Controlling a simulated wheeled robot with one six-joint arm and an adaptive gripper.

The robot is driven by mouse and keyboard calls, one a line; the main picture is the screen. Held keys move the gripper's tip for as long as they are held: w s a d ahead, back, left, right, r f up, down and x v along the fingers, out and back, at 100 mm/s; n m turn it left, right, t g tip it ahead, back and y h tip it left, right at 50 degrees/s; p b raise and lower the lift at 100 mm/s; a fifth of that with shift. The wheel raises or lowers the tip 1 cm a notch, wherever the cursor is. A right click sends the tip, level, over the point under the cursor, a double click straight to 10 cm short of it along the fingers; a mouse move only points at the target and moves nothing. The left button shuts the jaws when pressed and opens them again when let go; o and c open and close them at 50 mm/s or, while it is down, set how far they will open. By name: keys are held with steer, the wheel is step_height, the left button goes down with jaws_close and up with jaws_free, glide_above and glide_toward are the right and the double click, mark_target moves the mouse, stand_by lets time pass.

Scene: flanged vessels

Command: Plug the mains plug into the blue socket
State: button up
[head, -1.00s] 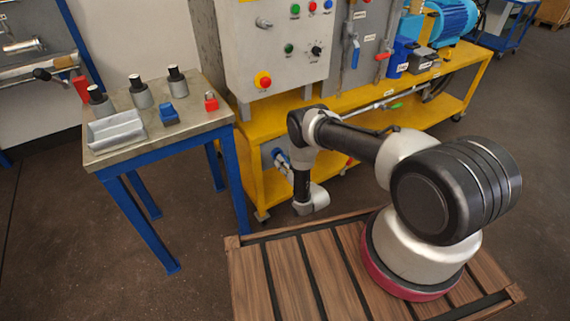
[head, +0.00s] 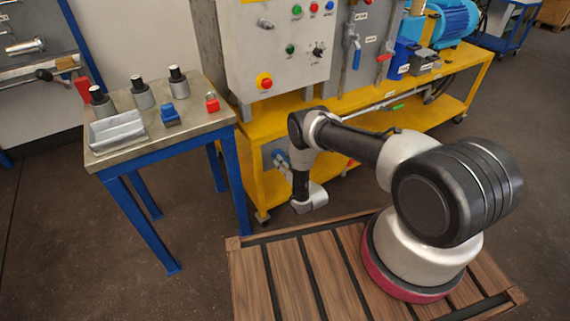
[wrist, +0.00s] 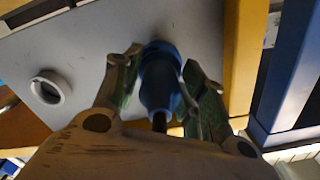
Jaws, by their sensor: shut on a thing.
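My gripper (wrist: 160,68) is shut on a blue mains plug (wrist: 158,88) in the wrist view, one finger on each side. A dark cable end shows at the plug's near end. The plug points at a grey panel (wrist: 85,45), its front at or very close to it. I cannot make out a separate blue socket; the plug and fingers cover that spot, and I cannot tell how far the plug is in. In the head view, a blue part (head: 280,157) shows at the grey panel low on the yellow bench, beside my wrist. My fingers are largely hidden there.
A grey round ring (wrist: 50,88) sits on the panel to the left. A yellow post (wrist: 243,55) and a blue leg (wrist: 290,75) stand close on the right. The blue-legged table (head: 205,122) carries a blue block, red padlock, tray and several cylinders.

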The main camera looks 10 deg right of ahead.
steer(key=shift+w+a, duration=0.15)
steer(key=shift+w, duration=0.35)
steer(key=o, duration=1.4)
steer(key=shift+o, duration=0.2)
